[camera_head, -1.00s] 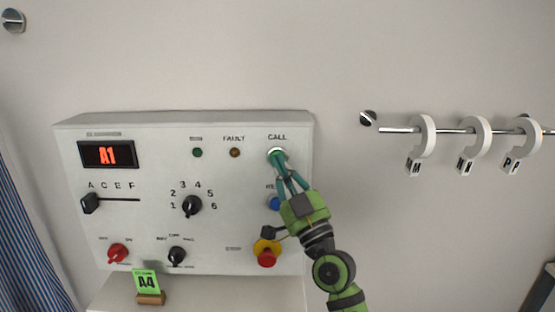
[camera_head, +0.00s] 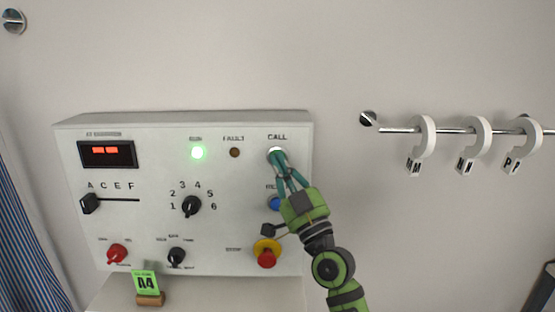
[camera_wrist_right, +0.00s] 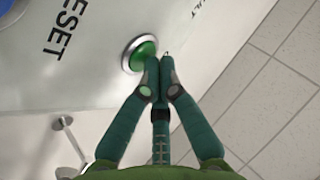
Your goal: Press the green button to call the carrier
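The green button (camera_wrist_right: 143,54) sits in a silver ring under the CALL label; in the head view my fingers mostly cover it and its ring (camera_head: 276,153) shows. My right gripper (camera_head: 278,160) has its fingertips at the button. In the right wrist view the fingers (camera_wrist_right: 160,62) are closed together with nothing between them, at the button's edge; I cannot tell whether they press it. My left gripper is not in view.
Black knobs, a slider and a red switch (camera_head: 117,253) are further left. A green A4 card (camera_head: 146,283) stands below. A rail (camera_head: 397,130) with white hooks is on the right.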

